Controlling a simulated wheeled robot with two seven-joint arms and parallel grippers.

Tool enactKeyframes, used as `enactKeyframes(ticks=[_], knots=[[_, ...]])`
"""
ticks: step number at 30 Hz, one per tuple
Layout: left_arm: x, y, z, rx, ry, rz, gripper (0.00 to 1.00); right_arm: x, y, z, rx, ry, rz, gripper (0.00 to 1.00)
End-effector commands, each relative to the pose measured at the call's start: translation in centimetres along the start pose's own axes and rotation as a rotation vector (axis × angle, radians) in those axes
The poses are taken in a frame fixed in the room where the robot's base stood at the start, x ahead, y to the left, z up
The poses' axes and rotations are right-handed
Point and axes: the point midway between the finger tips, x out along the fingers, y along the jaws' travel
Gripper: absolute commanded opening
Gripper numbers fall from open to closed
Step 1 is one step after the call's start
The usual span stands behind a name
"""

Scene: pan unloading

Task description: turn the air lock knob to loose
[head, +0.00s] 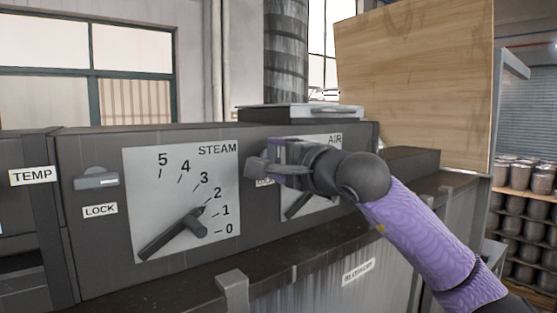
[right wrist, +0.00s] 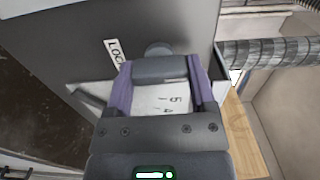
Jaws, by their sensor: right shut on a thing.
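The air lock knob is mostly hidden behind my right gripper (head: 268,165) in the head view, to the left of the AIR dial plate (head: 333,141). In the right wrist view the grey bar of the air lock knob (right wrist: 160,68) lies between the two purple-sided fingers of my right gripper (right wrist: 161,84), with its round base just beyond. The right gripper is shut on it. The LOCK label (right wrist: 115,52) stands beside the knob, and in the head view it is partly covered. My left gripper is not in view.
The STEAM dial (head: 217,163) has its pointer (head: 172,234) below the numbers. A second lock knob (head: 97,179) sits left of it above another LOCK label (head: 100,210). A dark ledge (head: 150,283) runs below the panel. A wooden board (head: 415,75) stands behind at right.

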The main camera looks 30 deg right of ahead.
Motion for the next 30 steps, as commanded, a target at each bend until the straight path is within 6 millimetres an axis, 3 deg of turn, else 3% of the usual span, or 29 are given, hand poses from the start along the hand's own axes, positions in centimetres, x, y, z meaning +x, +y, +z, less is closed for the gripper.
enactKeyframes(ticks=[5,6,10,18,24,30], knots=[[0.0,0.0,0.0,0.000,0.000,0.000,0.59,0.1,0.2,0.1,-0.002,-0.001,0.006,0.12],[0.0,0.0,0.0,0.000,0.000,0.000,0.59,0.1,0.2,0.1,-0.002,-0.001,0.006,0.75],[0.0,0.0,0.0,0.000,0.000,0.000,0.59,0.0,0.2,0.0,-0.001,-0.001,0.005,1.00],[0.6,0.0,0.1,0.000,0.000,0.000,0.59,-0.6,0.3,-0.1,-0.002,0.002,0.001,1.00],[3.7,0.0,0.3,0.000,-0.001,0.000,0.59,-5.5,0.8,0.0,-0.006,0.004,0.000,1.00],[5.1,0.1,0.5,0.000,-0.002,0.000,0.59,-9.2,0.4,0.0,-0.002,0.001,0.002,1.00]])
